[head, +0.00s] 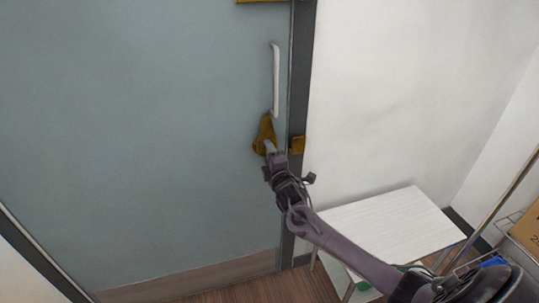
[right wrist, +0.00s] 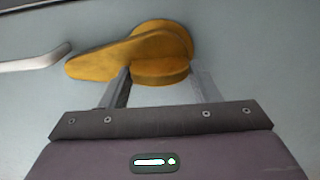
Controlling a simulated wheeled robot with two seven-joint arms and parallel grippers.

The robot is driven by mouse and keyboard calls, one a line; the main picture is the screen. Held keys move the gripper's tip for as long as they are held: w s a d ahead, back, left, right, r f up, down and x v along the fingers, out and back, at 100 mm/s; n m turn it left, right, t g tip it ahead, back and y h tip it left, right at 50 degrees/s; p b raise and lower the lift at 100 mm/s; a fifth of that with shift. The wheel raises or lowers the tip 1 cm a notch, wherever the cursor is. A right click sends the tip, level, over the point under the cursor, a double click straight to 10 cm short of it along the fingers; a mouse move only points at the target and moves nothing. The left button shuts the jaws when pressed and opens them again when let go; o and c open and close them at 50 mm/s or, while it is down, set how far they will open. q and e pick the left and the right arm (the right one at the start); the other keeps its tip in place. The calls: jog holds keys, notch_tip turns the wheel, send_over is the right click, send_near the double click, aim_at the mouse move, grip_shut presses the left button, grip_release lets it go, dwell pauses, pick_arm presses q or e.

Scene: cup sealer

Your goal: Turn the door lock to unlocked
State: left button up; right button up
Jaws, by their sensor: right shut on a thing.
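The door lock (head: 264,133) is a brass-coloured knob with a tapered lever on the grey-blue door (head: 150,140), just below the white vertical door handle (head: 275,80). My right gripper (head: 270,150) is at the lower part of the lock. In the right wrist view the lock (right wrist: 135,55) shows a round base with its lever pointing left, and my right gripper's fingers (right wrist: 160,85) are on either side of its near part, shut on it. The fingertips are partly hidden by the lock. My left gripper is not in view.
A brass strike plate (head: 297,145) sits on the dark door frame (head: 300,60) right of the lock. A white slatted table (head: 385,230) stands against the wall at lower right. A cardboard box (head: 528,230) is at the right edge.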

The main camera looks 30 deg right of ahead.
dwell(0.4)
jog(key=o, duration=1.4)
jog(key=v, duration=0.7)
jog(key=shift+s+a, duration=0.15)
jog(key=shift+s, duration=0.25)
